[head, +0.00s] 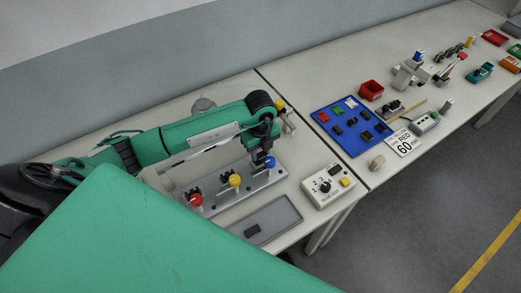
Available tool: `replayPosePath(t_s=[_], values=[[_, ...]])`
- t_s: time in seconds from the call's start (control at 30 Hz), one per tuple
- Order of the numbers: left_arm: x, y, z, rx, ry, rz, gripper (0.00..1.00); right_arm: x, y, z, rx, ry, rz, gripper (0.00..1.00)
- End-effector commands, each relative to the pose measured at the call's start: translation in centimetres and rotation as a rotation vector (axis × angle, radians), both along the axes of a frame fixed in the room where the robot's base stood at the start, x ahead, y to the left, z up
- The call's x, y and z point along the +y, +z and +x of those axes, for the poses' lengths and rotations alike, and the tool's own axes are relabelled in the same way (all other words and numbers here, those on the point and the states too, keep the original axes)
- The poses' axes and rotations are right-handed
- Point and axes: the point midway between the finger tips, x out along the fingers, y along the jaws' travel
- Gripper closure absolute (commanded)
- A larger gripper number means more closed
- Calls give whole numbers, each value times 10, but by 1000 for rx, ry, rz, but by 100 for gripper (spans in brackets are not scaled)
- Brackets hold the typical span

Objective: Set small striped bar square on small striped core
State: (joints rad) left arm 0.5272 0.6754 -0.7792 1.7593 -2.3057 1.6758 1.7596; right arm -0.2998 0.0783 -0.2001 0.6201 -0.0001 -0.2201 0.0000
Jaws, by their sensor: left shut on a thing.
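My left gripper (258,156) points down at the end of the green arm, over the back right part of a grey panel. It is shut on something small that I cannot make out. The gripper is dark and close to a blue knob (270,162); I cannot tell whether they touch. I cannot pick out the small striped bar or the small striped core; both are too small or hidden. My right gripper is not in view.
The grey panel (218,202) also carries a red knob (196,199) and a yellow knob (234,180). A grey tray (281,223) holds a dark block (252,230). A switch box (327,187) stands right. A blue mat (349,143) with several small parts lies beyond a table seam.

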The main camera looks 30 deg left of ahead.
Motion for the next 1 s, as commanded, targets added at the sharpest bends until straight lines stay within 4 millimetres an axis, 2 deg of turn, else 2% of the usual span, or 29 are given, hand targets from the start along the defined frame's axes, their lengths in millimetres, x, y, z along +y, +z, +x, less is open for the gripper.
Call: replayPosePath(t_s=[0.13,0.17,0.27,0.57,0.67,0.77,1.0], values=[[0,0,0,0,0,0,89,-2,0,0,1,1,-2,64],[0,0,0,0,0,0,60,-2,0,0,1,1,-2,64],[0,0,0,0,0,0,41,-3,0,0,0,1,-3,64],[0,1,0,0,0,0,41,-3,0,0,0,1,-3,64],[0,7,1,-3,1,-1,41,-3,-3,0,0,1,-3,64],[0,21,1,-4,0,0,41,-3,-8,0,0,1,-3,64],[0,76,2,-8,-1,-1,41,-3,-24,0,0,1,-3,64]])
